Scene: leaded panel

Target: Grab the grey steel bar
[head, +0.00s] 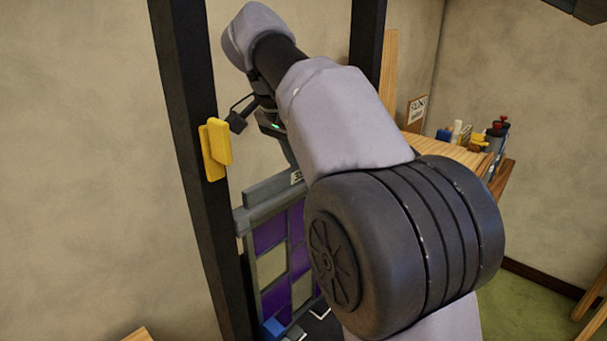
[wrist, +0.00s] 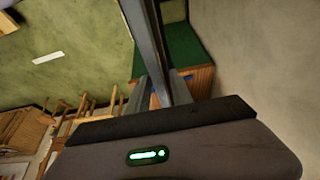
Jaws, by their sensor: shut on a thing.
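The grey steel bar (head: 266,189) shows in the head view just above the top rail of the leaded panel (head: 271,262), with a white number label near its right end. I cannot tell whether the bar touches the rail. In the wrist view the bar (wrist: 153,42) runs from the top edge down between the fingers. My gripper (wrist: 160,88) is shut on it. In the head view my arm hides the bar's right end and much of my gripper. The panel has purple and pale panes in a grey frame.
A black post (head: 196,170) with a yellow block (head: 216,148) stands left of my gripper; another dark post is behind my arm. A wooden bench (head: 462,157) with bottles and small items stands at the right. A blue block (head: 273,327) is at the panel's lower left.

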